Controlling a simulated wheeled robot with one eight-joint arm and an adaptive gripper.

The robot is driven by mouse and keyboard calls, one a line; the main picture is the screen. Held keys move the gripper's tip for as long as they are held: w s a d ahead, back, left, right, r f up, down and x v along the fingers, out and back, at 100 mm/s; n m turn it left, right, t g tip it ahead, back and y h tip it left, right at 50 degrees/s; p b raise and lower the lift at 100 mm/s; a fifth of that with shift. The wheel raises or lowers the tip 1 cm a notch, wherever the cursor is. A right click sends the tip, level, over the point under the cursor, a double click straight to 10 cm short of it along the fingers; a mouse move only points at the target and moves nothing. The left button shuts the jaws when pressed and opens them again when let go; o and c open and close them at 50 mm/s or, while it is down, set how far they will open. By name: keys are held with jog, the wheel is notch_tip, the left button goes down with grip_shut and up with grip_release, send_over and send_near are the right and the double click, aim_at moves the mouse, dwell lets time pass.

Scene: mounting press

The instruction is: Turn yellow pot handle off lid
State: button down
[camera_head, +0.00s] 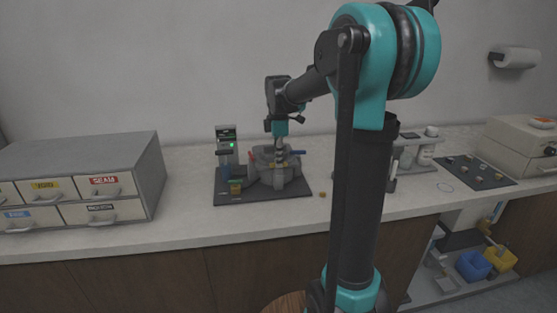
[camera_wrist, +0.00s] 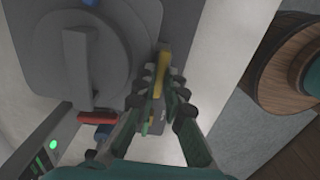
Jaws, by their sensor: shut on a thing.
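The grey mounting press pot (camera_head: 262,178) stands on a dark mat on the counter. In the wrist view its round grey lid (camera_wrist: 120,55) carries a raised bar grip (camera_wrist: 77,70). The yellow handle (camera_wrist: 159,82) is at the lid's right edge, between my gripper's fingertips (camera_wrist: 163,78), which are shut on it. A red handle (camera_wrist: 97,118) is at the lid's lower edge, and a blue one (camera_wrist: 90,2) is at its upper edge. In the head view my gripper (camera_head: 280,148) points down over the pot and partly hides it; the yellow handle is hard to make out there.
A control unit (camera_head: 226,140) with a green light stands behind the pot's left side. A drawer cabinet (camera_head: 150,175) is at left. Bottles (camera_head: 425,155), a dark mat with small pieces (camera_head: 475,175) and a beige machine (camera_head: 510,140) are at right.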

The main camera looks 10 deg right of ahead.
dwell(0.4)
jog(key=c, duration=1.6)
grip_release()
jog(key=shift+r, duration=0.1)
notch_tip(320, 180, up, 12)
